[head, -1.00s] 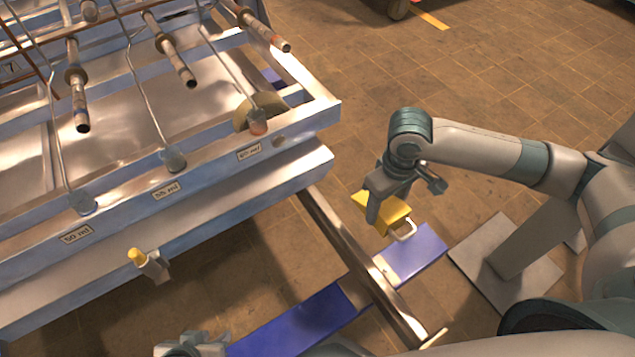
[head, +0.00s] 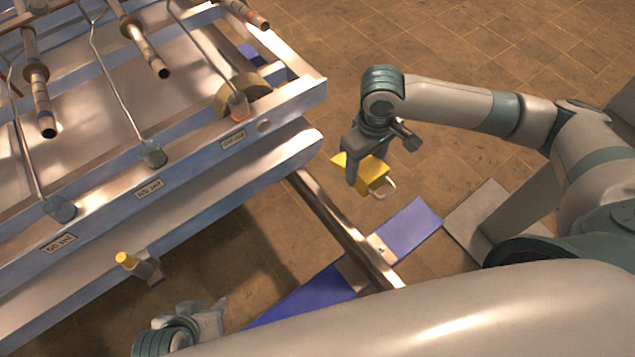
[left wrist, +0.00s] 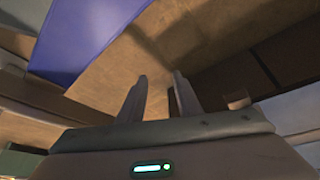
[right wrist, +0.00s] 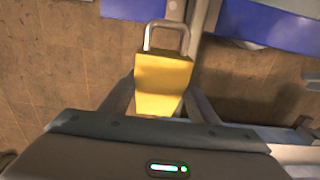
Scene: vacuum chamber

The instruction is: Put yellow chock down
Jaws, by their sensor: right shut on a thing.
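The yellow chock (head: 371,176) is a small yellow block with a pale metal handle. It also shows in the right wrist view (right wrist: 163,80) between the fingers, handle pointing away. My right gripper (head: 364,170) is shut on it and holds it above the floor, beside the frame's corner. My left gripper (head: 215,315) is at the bottom left of the head view, low beside the frame. In the left wrist view its two fingers (left wrist: 160,95) stand apart with nothing between them.
The large metal frame (head: 225,150) with pipes fills the left. A metal rail (head: 345,230) runs out from under it across a blue floor strip (head: 410,222). A yellow-tipped peg (head: 125,260) sticks out of the frame's side. Tiled floor (head: 490,85) at the upper right is clear.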

